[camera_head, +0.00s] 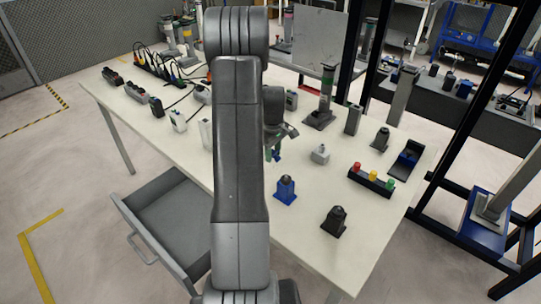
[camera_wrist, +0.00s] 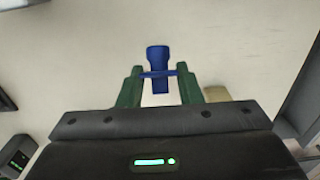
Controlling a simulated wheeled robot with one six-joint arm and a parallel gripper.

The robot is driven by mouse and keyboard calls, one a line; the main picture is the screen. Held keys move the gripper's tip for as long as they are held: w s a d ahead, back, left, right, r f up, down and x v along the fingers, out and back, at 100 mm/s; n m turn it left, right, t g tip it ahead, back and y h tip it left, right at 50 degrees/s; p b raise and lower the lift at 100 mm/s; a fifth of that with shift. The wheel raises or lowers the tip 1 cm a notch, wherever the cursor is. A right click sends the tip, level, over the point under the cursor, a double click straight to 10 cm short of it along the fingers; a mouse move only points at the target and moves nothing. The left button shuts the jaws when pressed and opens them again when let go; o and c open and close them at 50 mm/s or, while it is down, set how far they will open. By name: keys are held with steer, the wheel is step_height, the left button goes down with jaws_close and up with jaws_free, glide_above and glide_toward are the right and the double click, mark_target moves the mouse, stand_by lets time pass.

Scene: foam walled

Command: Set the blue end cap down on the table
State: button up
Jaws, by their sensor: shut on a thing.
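The blue end cap (camera_wrist: 157,58) is between the green fingertips of my gripper (camera_wrist: 158,76) in the wrist view, with its wider end pointing up in the picture. My gripper is shut on it. In the head view my gripper (camera_head: 272,154) is over the middle of the white table (camera_head: 240,235), just right of my arm. A small blue bit of the end cap (camera_head: 278,156) shows there. The table's pale top (camera_wrist: 240,40) fills most of the wrist view behind the cap. I cannot tell how far the cap is above it.
A blue block (camera_head: 286,192) and a dark block (camera_head: 334,222) stand nearer the front. A small grey block (camera_head: 320,154) is to the right, beyond it a strip with red, yellow and green knobs (camera_head: 371,179). An open drawer (camera_head: 172,215) is at left. Bare tabletop lies between the blocks.

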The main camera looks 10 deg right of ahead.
mark_target(273, 166)
steer(key=shift+f, duration=1.65)
steer(key=shift+f, duration=0.2)
steer(key=o, duration=1)
steer(key=shift+c, duration=0.2)
steer(key=shift+r, duration=0.1)
step_height(273, 166, up, 12)
steer(key=shift+r, duration=0.15)
